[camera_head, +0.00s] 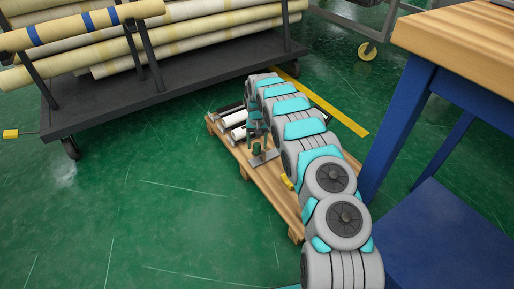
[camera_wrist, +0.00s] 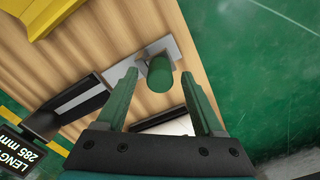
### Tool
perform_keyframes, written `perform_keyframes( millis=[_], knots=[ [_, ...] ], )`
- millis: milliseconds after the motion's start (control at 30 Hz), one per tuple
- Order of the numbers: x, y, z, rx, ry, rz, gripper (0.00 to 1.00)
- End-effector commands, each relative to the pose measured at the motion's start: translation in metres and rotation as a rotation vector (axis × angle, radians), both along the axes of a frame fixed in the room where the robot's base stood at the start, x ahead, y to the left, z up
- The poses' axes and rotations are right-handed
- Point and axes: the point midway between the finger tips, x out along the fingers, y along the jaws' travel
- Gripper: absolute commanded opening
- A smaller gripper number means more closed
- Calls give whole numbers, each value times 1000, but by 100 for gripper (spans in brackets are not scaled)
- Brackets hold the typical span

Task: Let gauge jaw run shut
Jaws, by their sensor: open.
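The gauge jaw appears to be a grey metal plate (camera_wrist: 172,48) with an upright green cylindrical post (camera_wrist: 160,78) on it, above a wooden pallet (camera_wrist: 105,40). In the head view the post (camera_head: 257,148) and plate (camera_head: 264,159) show on the pallet's left side. My gripper (camera_wrist: 158,82) is open, its green fingers on either side of the post in the wrist view. The post shows between the fingertips; I cannot tell how deep it sits between them. A black display (camera_wrist: 25,148) reads "LENG" and "285 mm", partly cut off.
White wrapped rolls (camera_head: 238,117) lie on the pallet (camera_head: 270,180) by my arm. A yellow block (camera_wrist: 38,14) is at the wrist view's top left. A rack (camera_head: 190,85) of long rolls stands behind. A blue-legged bench (camera_head: 405,115) is at right. Green floor at left is clear.

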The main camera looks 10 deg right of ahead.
Motion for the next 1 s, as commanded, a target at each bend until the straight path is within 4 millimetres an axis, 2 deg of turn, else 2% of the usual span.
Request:
perform_keyframes(
  millis=[33,167,433,1000],
  knots=[
    [0,-1,-8,0,2,-1,69],
    [0,-1,-19,-1,1,0,69],
    [0,-1,-20,0,0,0,68],
    [0,0,-20,0,0,0,4]
  ],
)
